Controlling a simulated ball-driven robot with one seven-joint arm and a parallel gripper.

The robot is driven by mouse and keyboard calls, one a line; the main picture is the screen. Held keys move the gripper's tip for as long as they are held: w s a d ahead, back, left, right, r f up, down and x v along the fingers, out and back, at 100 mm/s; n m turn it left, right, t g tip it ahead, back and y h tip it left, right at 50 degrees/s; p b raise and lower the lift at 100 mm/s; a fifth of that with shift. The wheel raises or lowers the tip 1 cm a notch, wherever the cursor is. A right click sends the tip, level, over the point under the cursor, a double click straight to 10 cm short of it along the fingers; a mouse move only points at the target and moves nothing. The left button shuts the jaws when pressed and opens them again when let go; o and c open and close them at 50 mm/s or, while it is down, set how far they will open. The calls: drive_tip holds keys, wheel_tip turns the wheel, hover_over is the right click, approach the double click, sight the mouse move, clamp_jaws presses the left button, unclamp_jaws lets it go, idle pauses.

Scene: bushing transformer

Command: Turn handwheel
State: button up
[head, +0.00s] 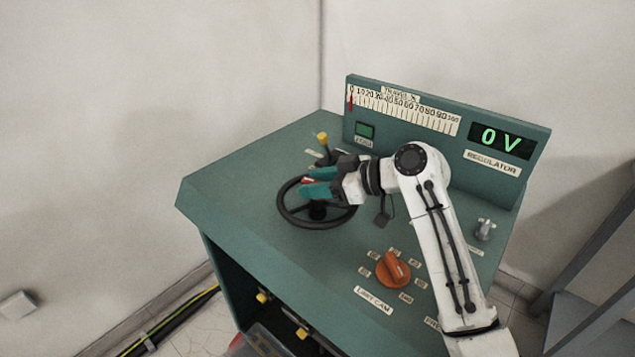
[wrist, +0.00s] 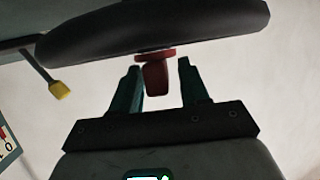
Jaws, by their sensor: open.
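The black handwheel (head: 290,215) lies on the sloped top of the green console, left of the middle in the head view. Its dark rim (wrist: 155,28) crosses the top of the wrist view. A red handle (wrist: 156,75) projects from the rim and shows between the two fingers in the wrist view. My gripper (head: 308,182) reaches over the wheel from the right, with teal fingers near the red handle. My gripper (wrist: 160,78) is open, with a visible gap between each finger and the handle, smaller on the left. The fingers partly hide the handle and hub in the head view.
The green console (head: 240,180) carries a yellow-tipped lever (head: 322,138) behind the wheel, an orange knob (head: 392,270) to the right and a grey knob (head: 485,229). The upright panel has a travel scale (head: 405,108) with its red pointer near 0 and a display (head: 502,140) reading 0 V.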

drive_tip(key=b+v, duration=0.1)
drive_tip(key=v, duration=0.9)
drive_tip(key=shift+d+r, duration=0.2)
drive_tip(key=shift+d, duration=0.05)
drive_tip(key=shift+s, duration=0.1)
